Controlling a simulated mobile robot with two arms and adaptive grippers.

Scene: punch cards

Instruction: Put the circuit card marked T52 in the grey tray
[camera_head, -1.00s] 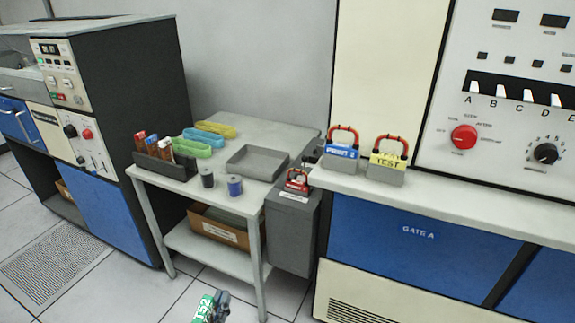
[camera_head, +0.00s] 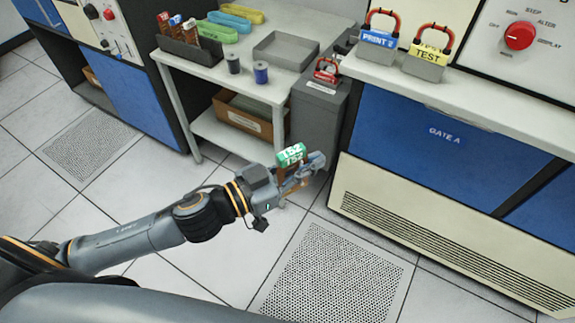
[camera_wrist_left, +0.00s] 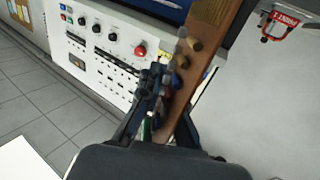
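The circuit card marked T52 (camera_head: 291,155) has a green top edge with white lettering and a brown board. My left gripper (camera_head: 308,174) is shut on it, in front of the side table and low beside the grey box. In the left wrist view the card's brown board (camera_wrist_left: 199,85), with small parts on it, stands tilted between the fingers (camera_wrist_left: 160,118). The grey tray (camera_head: 284,50) lies empty on the side table, farther back than the card and above it in the picture. My right gripper is not in view.
A dark rack with several cards (camera_head: 190,48) stands left on the table. Two spools (camera_head: 261,72) stand at its front edge, in front of the tray. A grey box (camera_head: 320,105) with a red lock adjoins the table's right side; the counter (camera_head: 470,103) lies farther right.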

